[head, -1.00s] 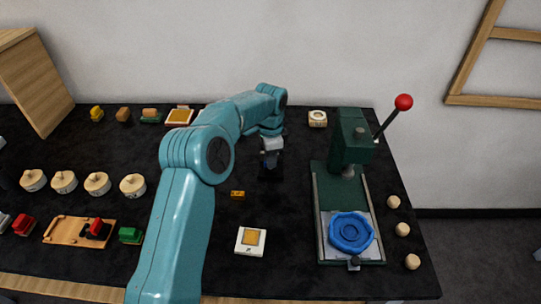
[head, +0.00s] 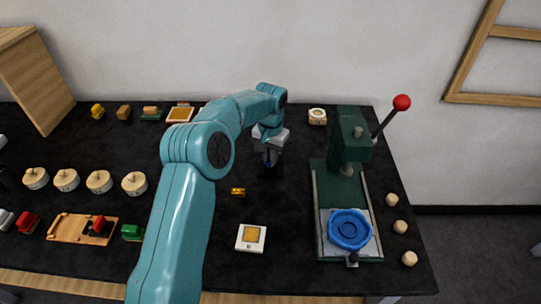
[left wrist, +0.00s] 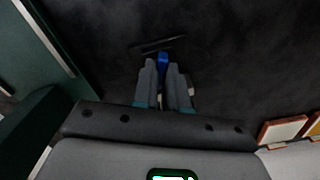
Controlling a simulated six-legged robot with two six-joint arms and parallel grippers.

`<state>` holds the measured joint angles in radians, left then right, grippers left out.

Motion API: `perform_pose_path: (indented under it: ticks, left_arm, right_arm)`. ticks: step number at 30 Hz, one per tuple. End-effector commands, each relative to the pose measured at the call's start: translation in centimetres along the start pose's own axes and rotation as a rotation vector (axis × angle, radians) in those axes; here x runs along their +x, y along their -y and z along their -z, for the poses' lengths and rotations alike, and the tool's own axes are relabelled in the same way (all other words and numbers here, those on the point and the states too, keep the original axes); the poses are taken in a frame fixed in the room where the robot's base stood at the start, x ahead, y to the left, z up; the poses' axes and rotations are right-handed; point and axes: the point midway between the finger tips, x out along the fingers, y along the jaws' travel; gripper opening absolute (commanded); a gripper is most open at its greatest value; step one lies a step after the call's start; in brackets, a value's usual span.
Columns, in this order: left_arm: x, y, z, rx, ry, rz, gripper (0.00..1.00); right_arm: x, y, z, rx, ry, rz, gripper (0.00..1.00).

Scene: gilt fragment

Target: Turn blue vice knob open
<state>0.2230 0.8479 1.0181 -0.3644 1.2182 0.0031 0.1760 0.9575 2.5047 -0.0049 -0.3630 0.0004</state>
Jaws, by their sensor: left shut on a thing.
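The blue vice knob (left wrist: 161,62) shows as a small blue piece at the fingertips in the left wrist view. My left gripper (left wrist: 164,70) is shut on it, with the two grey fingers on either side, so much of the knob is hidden. In the head view my left gripper (head: 269,161) points down at the small dark vice (head: 270,172) at the middle of the table. The vice is hard to make out against the black top. My right gripper is not in view.
A green press (head: 351,150) with a red-ball lever (head: 401,102) and a blue round dish (head: 349,229) stands to the right. A small yellow piece (head: 238,192) and a white square block (head: 251,238) lie in front of the gripper. Wooden discs and small blocks fill the left.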

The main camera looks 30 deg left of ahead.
Motion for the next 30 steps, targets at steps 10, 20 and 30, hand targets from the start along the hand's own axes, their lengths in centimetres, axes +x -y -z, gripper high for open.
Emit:
perform_pose_path:
  ticks: [10,20,30]
  left_arm:
    - [-0.14,0.06,0.05,-0.104,-0.003,0.001,0.00]
    - [-0.16,0.05,0.05,-0.115,-0.003,0.001,0.00]
    - [-0.12,0.03,0.04,-0.114,-0.002,0.000,0.38]
  right_arm:
    - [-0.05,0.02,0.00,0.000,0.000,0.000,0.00]
    - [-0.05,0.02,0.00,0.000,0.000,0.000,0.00]
    - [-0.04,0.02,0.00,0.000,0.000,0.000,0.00]
